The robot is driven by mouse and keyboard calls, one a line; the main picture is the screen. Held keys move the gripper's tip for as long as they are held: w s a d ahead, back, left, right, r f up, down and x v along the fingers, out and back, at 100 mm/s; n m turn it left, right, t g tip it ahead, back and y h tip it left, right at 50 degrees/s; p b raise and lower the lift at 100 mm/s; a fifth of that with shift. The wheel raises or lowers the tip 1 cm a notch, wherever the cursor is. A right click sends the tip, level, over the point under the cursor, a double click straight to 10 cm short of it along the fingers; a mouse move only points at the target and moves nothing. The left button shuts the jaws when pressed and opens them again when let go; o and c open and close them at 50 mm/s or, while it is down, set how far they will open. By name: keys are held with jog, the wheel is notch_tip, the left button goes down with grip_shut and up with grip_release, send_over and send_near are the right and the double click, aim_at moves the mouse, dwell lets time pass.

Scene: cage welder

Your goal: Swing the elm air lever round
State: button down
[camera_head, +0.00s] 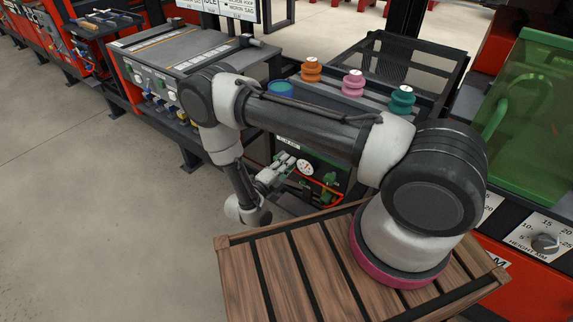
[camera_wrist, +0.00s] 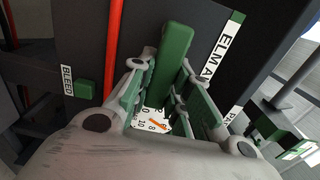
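The elm air lever is a green bar (camera_wrist: 172,58) in the wrist view, beside a white label (camera_wrist: 224,48) whose visible letters read "ELM A". My gripper (camera_wrist: 161,66) is open, with one finger on each side of the lever. The fingertips are close to its sides; contact cannot be told. A white dial gauge (camera_wrist: 154,121) with an orange needle shows between the fingers. In the head view my gripper (camera_head: 284,165) is at the dark front panel, left of the gauge (camera_head: 306,167). The lever is hard to make out there.
A green block (camera_wrist: 85,89) beside a "BLEED" label and a red pipe (camera_wrist: 114,45) are left of the lever. Another green fitting (camera_wrist: 295,146) is at right. Orange, pink and teal knobs (camera_head: 353,84) stand above the panel. A slatted wooden top (camera_head: 290,270) is in front.

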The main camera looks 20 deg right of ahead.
jog(key=shift+f+m, duration=0.3)
jog(key=shift+m, duration=0.5)
jog(key=c, duration=1.3)
grip_release()
jog(key=v, duration=1.2)
